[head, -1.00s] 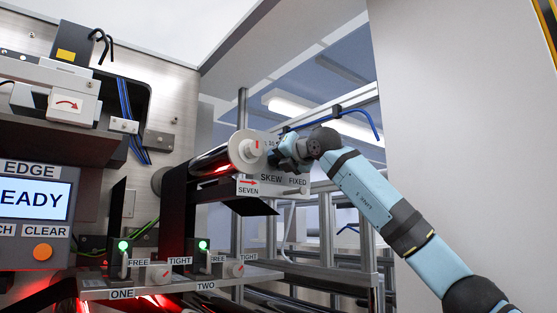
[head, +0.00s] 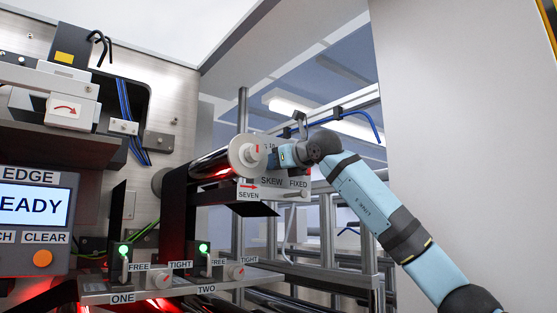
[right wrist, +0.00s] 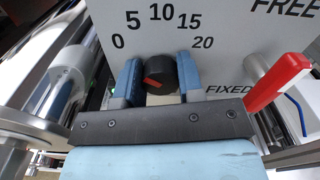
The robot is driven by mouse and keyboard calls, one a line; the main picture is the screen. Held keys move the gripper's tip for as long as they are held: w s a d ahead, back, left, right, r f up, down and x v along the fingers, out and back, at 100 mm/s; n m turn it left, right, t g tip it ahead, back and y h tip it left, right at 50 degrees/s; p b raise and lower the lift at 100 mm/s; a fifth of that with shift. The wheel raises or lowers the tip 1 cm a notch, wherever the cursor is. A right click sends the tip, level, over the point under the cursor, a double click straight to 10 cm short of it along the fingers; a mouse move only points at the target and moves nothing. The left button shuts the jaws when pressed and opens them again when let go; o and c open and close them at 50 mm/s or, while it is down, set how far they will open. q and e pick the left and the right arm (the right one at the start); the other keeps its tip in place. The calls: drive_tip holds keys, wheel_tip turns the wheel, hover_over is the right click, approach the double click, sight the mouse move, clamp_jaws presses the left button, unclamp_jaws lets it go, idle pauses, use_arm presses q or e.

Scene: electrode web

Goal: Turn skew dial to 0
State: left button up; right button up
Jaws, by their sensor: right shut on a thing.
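The skew dial (right wrist: 161,74) is a round black knob with a red mark, seen in the right wrist view on a pale plate with the numbers 0, 5, 10, 15 and 20. The red mark lies on the knob's face, slanted toward the left. My right gripper (right wrist: 159,78) is shut on the knob, one blue finger on each side. My left gripper is not in view.
A red lever (right wrist: 278,82) sits close right of the fingers, between the FREE and FIXED labels. A roller (head: 248,151) is left of the gripper in the head view. Below stands a panel (head: 160,291) with knobs and green lights. A display (head: 38,207) reads EADY.

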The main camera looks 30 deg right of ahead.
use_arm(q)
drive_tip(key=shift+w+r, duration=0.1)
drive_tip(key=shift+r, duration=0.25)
use_arm(e)
drive_tip(key=shift+r+n, duration=0.1)
drive_tip(key=shift+n, duration=0.3)
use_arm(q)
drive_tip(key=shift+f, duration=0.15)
use_arm(e)
drive_tip(key=o, duration=0.9)
